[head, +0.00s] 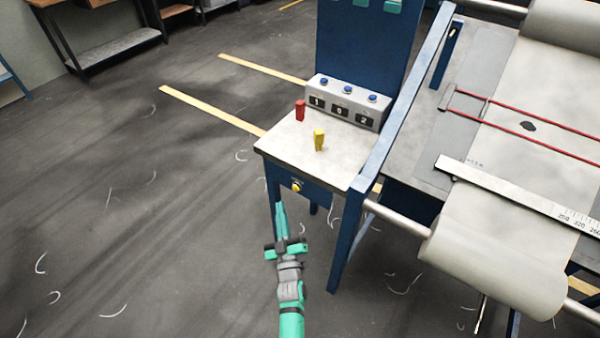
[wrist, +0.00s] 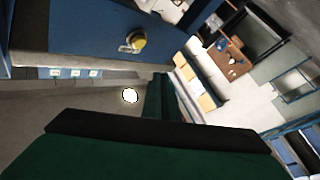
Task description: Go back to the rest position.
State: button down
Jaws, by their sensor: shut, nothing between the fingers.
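My gripper (head: 280,208) is at the end of my green arm in the head view, in front of the small side table. Its fingers are together and hold nothing. It is apart from the yellow knob (head: 296,187) on the blue drawer front under the tabletop. In the wrist view the gripper fingers (wrist: 162,98) show dark green at the middle, and the yellow knob (wrist: 137,41) on the blue front is above and to the left of them.
A red peg (head: 300,110) and a yellow peg (head: 319,140) stand on the side table (head: 285,146), before a grey counter box (head: 343,102). The loom with its cloth roll (head: 495,245) is at right. Open floor lies to the left, with several pale thread scraps.

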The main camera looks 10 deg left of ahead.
jog(key=s+d+f+m+h, duration=0.15)
jog(key=s+d, duration=0.25)
jog(key=s, duration=0.4)
jog(key=s+d+f+m+g+h, duration=0.1)
jog(key=s+d+m+h, duration=0.2)
jog(key=s, duration=0.5)
jog(key=s+d+f+m+h, duration=0.1)
jog(key=s+d+m, duration=0.1)
jog(key=s+d, duration=0.45)
jog(key=s+d+r+m+g+h, duration=0.1)
jog(key=s+d+r+m, duration=0.1)
jog(key=s+r, duration=0.3)
jog(key=s+d+r+m+g+h, duration=0.1)
jog(key=s+d+r, duration=0.3)
jog(key=s, duration=1)
jog(key=shift+d+r+m+g+h, duration=0.15)
jog(key=shift+r+m+g+h, duration=0.25)
jog(key=shift+r+g, duration=0.3)
